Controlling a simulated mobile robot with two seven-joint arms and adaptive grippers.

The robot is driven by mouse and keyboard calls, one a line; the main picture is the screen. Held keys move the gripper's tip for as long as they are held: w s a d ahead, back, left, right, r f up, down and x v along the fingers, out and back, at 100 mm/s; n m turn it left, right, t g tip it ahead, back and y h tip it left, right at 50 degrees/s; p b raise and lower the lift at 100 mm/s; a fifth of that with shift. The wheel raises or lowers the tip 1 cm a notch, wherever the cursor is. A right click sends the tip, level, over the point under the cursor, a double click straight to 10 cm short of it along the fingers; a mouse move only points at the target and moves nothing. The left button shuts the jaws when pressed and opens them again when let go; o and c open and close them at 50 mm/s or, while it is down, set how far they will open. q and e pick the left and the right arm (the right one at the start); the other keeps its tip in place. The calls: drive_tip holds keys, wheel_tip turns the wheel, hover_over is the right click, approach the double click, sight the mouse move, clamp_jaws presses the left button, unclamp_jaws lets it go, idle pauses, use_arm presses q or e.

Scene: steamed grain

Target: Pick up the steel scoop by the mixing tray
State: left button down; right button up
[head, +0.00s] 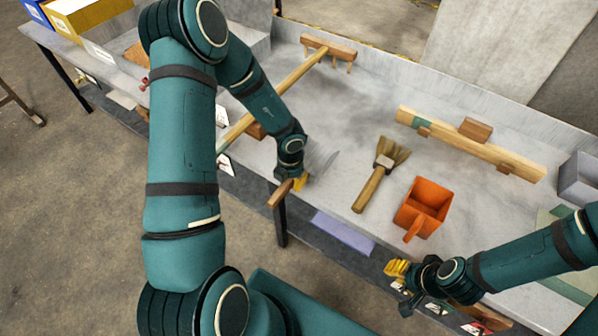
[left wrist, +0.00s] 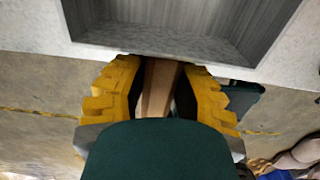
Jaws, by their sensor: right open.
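The steel scoop has a thin grey pan (head: 322,163) and a wooden handle (head: 280,194). It is at the near edge of the large grey mixing tray (head: 345,95), its handle sticking out past the edge. My left gripper (head: 299,183) has its yellow fingers around the handle. In the left wrist view, the handle (left wrist: 159,88) sits between both finger pads of the gripper (left wrist: 160,95), apparently touching them, and the pan's brushed inside (left wrist: 190,22) shows beyond. My right gripper (head: 398,272) is open and empty near the tray's front edge. My left arm hides part of the tray.
A brush (head: 380,172) and an orange scoop (head: 423,207) lie to the right in the tray. A wooden rake (head: 290,80) lies behind my left arm. A wooden bar (head: 470,145) lies along the far right. A grey container (head: 578,180) stands at the right edge.

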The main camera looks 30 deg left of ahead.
use_arm(q)
wheel_tip(320, 180, up, 9)
drive_tip(key=p, duration=0.4)
drive_tip(key=shift+r, duration=0.5)
drive_tip(key=c, duration=1.7)
unclamp_jaws()
clamp_jaws()
